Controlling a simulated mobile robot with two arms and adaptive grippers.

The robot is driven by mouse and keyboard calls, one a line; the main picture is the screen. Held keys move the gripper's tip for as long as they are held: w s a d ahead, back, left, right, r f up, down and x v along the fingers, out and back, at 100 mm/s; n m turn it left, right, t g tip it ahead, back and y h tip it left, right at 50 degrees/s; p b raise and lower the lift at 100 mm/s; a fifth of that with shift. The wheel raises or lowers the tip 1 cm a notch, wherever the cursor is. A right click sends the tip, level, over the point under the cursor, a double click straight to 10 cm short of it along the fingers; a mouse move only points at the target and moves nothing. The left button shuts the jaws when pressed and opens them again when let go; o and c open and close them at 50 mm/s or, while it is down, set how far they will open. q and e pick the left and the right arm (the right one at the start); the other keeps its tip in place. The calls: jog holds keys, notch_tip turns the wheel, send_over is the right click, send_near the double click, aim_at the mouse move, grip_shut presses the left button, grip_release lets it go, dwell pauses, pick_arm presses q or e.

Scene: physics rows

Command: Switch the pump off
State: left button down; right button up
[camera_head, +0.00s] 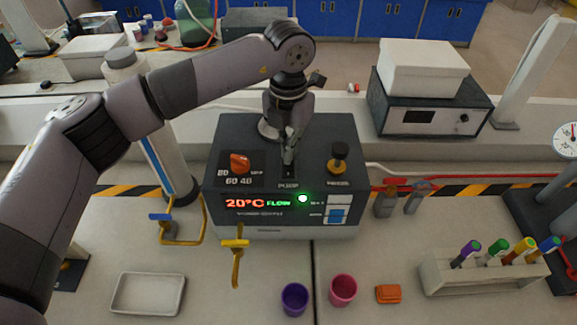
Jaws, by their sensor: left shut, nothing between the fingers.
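The pump unit (225,205) is a dark box in the middle of the bench. Its display (245,203) reads 20°C and FLOW, and a green light (303,198) glows beside it. On its top are an orange dial (240,163), a dark slot plate (289,173) with lettering that seems to read PUMP, and a yellow-and-black knob (338,158). A blue-and-white switch (337,214) is on the front right. My left gripper (289,158) is shut and empty, pointing down at the slot plate and hiding part of it; I cannot tell whether it touches. My right gripper is out of view.
Yellow taps (236,250) stand in front at left. A white tray (148,293), purple cup (295,299), pink cup (343,290) and orange block (388,294) lie nearer. A tube rack (480,275) is at right. A device with a white box (424,66) stands behind right.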

pick_arm(q)
jog(key=shift+f+b, duration=1.05)
jog(key=shift+f, duration=0.2)
dwell(0.5)
jog(key=shift+r+p, duration=0.4)
jog(key=shift+r, duration=0.45)
jog(key=shift+r+p, duration=1.05)
jog(key=shift+r, duration=1.7)
jog(key=shift+f, duration=0.1)
